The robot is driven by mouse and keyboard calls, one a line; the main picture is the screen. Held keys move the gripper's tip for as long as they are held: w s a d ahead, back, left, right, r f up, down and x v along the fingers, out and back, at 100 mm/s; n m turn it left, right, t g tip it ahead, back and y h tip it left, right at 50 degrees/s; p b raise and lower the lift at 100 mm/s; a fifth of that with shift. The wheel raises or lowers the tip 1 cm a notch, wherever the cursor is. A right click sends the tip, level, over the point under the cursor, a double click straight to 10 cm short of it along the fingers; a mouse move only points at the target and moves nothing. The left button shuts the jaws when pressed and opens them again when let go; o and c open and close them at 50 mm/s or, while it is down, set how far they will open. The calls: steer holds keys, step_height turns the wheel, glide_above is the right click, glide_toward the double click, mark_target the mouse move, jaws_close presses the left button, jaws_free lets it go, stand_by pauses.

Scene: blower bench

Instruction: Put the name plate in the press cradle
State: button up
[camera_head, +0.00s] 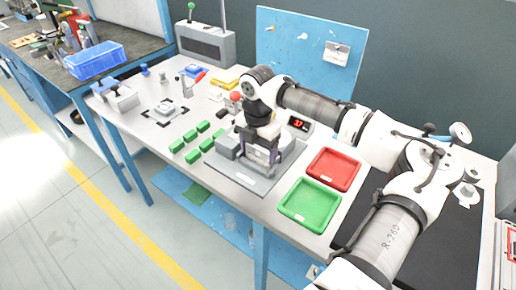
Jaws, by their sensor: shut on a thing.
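My gripper (262,158) points down over a grey fixture (240,182) near the front middle of the bench. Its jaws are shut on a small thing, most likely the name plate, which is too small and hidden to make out. The fixture has a flat grey base and a raised grey block at its left, just beside the gripper. This seems to be the press with its cradle. The cradle itself is hidden behind the gripper, so I cannot tell whether the held thing touches it. A red knob (236,97) shows just behind, left of my wrist.
Several green blocks (192,136) lie left of the fixture. A green tray (310,203) and a red tray (333,169) sit to its right. A small display (299,124) stands behind. A blue pegboard (300,50) rises at the back.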

steer(key=shift+f, duration=0.1)
steer(key=o, duration=1.1)
steer(key=shift+c, duration=0.2)
